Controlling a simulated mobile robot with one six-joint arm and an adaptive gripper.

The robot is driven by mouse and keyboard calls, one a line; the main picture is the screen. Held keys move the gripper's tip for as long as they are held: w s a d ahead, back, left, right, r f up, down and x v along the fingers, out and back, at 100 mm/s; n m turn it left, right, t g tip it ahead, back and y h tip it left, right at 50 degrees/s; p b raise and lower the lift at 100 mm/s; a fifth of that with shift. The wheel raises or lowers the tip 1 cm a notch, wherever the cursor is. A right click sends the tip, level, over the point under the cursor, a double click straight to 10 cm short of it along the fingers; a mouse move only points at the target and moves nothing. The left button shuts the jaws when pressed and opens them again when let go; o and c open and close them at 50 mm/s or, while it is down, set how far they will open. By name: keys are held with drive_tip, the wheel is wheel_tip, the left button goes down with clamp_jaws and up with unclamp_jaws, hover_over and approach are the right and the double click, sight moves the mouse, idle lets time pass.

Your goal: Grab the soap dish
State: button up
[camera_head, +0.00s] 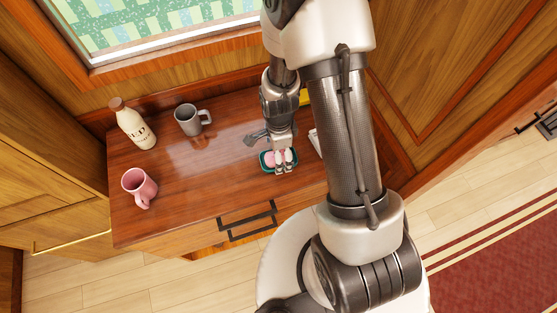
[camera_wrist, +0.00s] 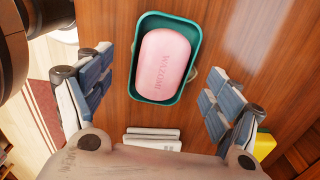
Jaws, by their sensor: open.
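The soap dish (camera_wrist: 142,22) is a teal, rounded rectangular tray on the wooden cabinet top, with a pink bar of soap (camera_wrist: 162,66) in it. In the head view the dish (camera_head: 264,165) is near the cabinet's front edge, partly hidden by my gripper (camera_head: 279,160). In the wrist view my gripper (camera_wrist: 154,85) is open, with one finger on each side of the dish. A gap shows between each finger and the dish. The height of the fingertips over the wood is hard to tell.
On the cabinet top (camera_head: 225,175) are a pink mug (camera_head: 138,186), a cream bottle (camera_head: 134,127) and a grey mug (camera_head: 188,120), all left of my gripper. A white object (camera_head: 314,141) and a yellow object (camera_head: 304,97) lie right, partly behind my arm. Bare wood lies left of the dish.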

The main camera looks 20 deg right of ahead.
wheel_tip(320, 180, down, 3)
drive_tip(key=shift+r, duration=0.15)
drive_tip(key=shift+w, duration=0.1)
drive_tip(key=shift+c, duration=0.5)
drive_tip(key=shift+r, duration=0.1)
drive_tip(key=c, duration=1)
drive_tip(key=shift+c, duration=0.2)
